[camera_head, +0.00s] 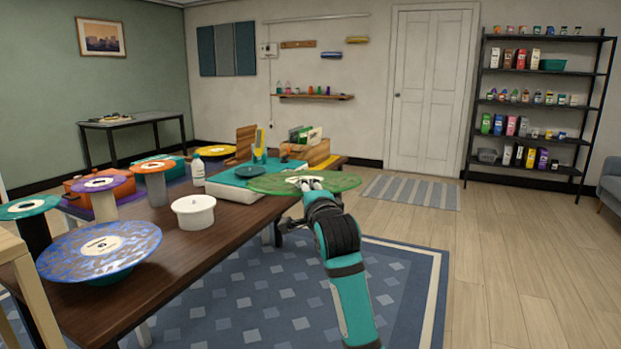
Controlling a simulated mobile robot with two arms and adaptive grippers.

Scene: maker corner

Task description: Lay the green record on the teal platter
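The green record (268,184), marbled with a pale label, is level in the air just beyond the table's right edge, its left part overlapping the turntable in the picture. My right gripper (312,184) is at the record's near side and appears shut on it; the fingertips are small and partly hard to make out. The teal platter (245,172) is a round disc on the teal-topped turntable (222,184) with a white base. It lies behind and left of the record, which hides part of the turntable. My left gripper is not in view.
On the dark table (185,240) stand a white pot (194,213), a white bottle (197,170) and several stands bearing discs, including a blue one (98,250) in front. A wooden crate (303,152) is behind the turntable.

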